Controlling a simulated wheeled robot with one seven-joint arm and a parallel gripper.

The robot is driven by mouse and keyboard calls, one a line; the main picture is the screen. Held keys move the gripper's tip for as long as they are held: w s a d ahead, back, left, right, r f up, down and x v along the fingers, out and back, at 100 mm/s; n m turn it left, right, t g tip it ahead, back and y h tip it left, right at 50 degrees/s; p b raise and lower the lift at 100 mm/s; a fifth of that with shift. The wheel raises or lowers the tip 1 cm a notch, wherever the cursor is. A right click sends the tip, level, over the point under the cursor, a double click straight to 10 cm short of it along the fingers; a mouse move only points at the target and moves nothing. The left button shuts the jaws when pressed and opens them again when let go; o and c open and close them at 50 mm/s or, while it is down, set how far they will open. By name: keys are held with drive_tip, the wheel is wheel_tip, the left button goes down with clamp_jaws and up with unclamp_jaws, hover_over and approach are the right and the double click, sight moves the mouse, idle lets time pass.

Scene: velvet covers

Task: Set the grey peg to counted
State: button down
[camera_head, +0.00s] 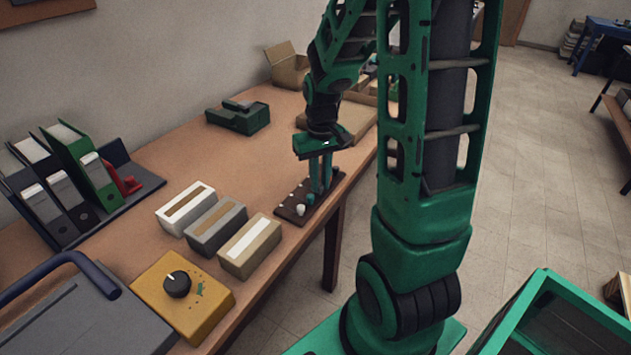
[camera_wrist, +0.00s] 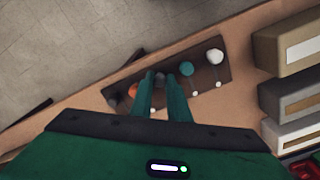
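A dark brown peg board (camera_head: 288,211) lies near the table's front edge and also shows in the wrist view (camera_wrist: 205,73). In the wrist view it carries a row of pegs: white (camera_wrist: 215,56), teal (camera_wrist: 186,69), grey (camera_wrist: 160,77), orange (camera_wrist: 132,90) and a dark one at the far left. Small pale marks lie along one side of the board. My gripper (camera_head: 321,190) points down over the board. Its two fingers (camera_wrist: 161,84) stand on either side of the grey peg and look closed on it. The fingers partly hide the grey peg and its surroundings.
Three boxes, white (camera_head: 172,215), grey (camera_head: 203,240) and beige (camera_head: 236,262), stand left of the board. A yellow box with a black knob (camera_head: 177,284) is nearer. A green device (camera_head: 238,117) and open cartons (camera_head: 285,68) are behind. Binders (camera_head: 82,165) stand far left.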

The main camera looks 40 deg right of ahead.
sight(306, 188)
drive_tip(key=shift+w+a, duration=0.25)
drive_tip(key=shift+w, duration=0.45)
drive_tip(key=shift+w+a, duration=0.2)
drive_tip(key=shift+w, duration=0.55)
drive_tip(key=shift+w+a, duration=0.25)
drive_tip(key=shift+w, duration=0.45)
drive_tip(key=c, duration=1.7)
unclamp_jaws()
drive_tip(key=shift+o, duration=0.2)
